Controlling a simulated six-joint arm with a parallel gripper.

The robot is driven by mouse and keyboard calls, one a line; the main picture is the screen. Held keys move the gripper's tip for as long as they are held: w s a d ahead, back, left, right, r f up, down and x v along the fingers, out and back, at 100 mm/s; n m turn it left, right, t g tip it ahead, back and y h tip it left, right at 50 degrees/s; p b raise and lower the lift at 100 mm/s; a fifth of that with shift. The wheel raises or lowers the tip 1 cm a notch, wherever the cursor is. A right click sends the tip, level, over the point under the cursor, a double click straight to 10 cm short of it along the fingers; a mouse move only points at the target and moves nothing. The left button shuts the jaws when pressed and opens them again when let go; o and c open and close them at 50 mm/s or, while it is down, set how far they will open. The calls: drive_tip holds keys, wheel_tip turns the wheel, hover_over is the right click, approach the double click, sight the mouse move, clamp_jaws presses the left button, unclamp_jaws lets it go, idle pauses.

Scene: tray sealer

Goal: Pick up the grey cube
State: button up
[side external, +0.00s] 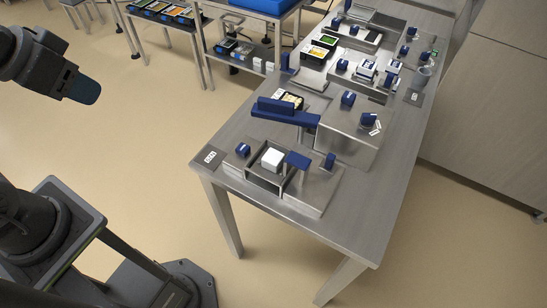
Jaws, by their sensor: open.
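A pale, whitish-grey cube (272,159) sits at the near end of the long steel table, inside a low open metal frame (264,180). It is the only plain pale cube I can make out there. My gripper (86,91) shows at the upper left as a dark end with a blue tip. It is open, with nothing seen in it, and is well apart from the cube. Its separate fingers are hard to make out from this side.
Blue blocks (298,160) and a blue arm-like bar (285,111) stand close around the frame. A shelf cart stands behind. The floor between my gripper and the table is clear.

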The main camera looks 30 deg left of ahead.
drive_tip(key=shift+o, duration=1.1)
drive_tip(key=m+g, duration=0.6)
drive_tip(key=m, duration=1.2)
hover_over(273, 156)
wheel_tip(273, 156, down, 12)
drive_tip(key=f, duration=0.8)
drive_tip(key=shift+s, duration=0.2)
drive_tip(key=shift+w+f, duration=0.2)
drive_tip(key=shift+f, duration=2.5)
drive_tip(key=c, duration=0.9)
